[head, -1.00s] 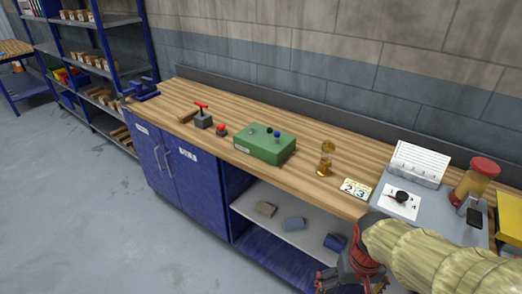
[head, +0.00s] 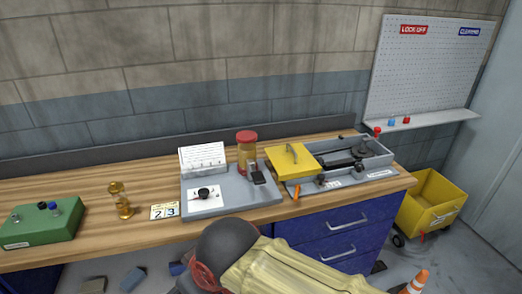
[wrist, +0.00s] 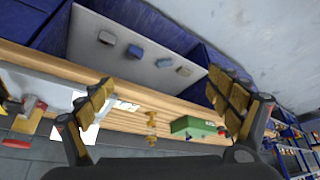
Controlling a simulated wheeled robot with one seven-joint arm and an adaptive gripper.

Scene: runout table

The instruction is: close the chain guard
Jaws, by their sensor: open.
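The yellow chain guard (head: 291,160), a flat cover with a handle, sits at the left end of a long grey housing (head: 378,160) at the bench's right end. The right part of the housing is uncovered, with dark mechanism (head: 345,160) showing inside. I cannot tell whether the guard slides or hinges. My gripper (wrist: 165,103) is open and empty in the wrist view, its two fingers wide apart. In the head view my sleeved arm is at the bottom, in front of the bench and left of the guard; the fingertips are not clear there.
A grey board with a dial (head: 204,194) and a red-lidded jar (head: 247,150) stand left of the guard. An orange marker (head: 296,192) lies at the front. A green box (head: 40,222) is further left. A yellow cart (head: 432,205) and traffic cone (head: 417,281) stand on the floor right.

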